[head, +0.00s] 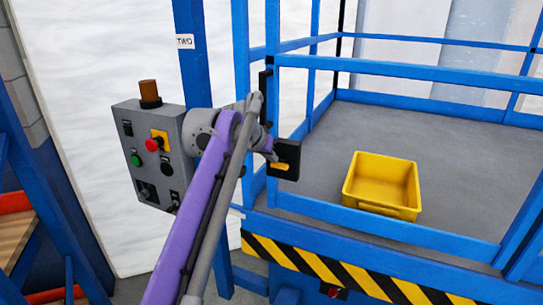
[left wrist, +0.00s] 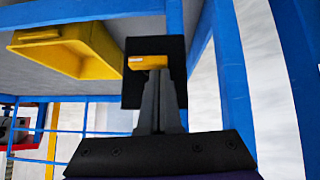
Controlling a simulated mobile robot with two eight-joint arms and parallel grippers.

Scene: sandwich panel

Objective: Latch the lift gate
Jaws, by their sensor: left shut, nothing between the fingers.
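The lift gate (head: 400,74) is a frame of blue rails across the front of the grey lift platform (head: 330,130). At its left end, by the blue post, is a black latch plate (head: 290,152) with a small yellow-orange handle (head: 281,166). In the left wrist view the black plate (left wrist: 174,48) and the handle (left wrist: 148,62) are straight ahead of the fingers. My left gripper (head: 270,156) is shut and empty, with its fingertips (left wrist: 160,74) right by the handle. I cannot tell whether they touch it. My right gripper is in neither view.
A yellow bin (head: 381,185) sits on the platform behind the gate. A grey control box (head: 148,160) with a red button, a green button and an orange beacon is left of my arm. A blue column (head: 192,60) stands behind it. Striped edging (head: 330,270) runs below the gate.

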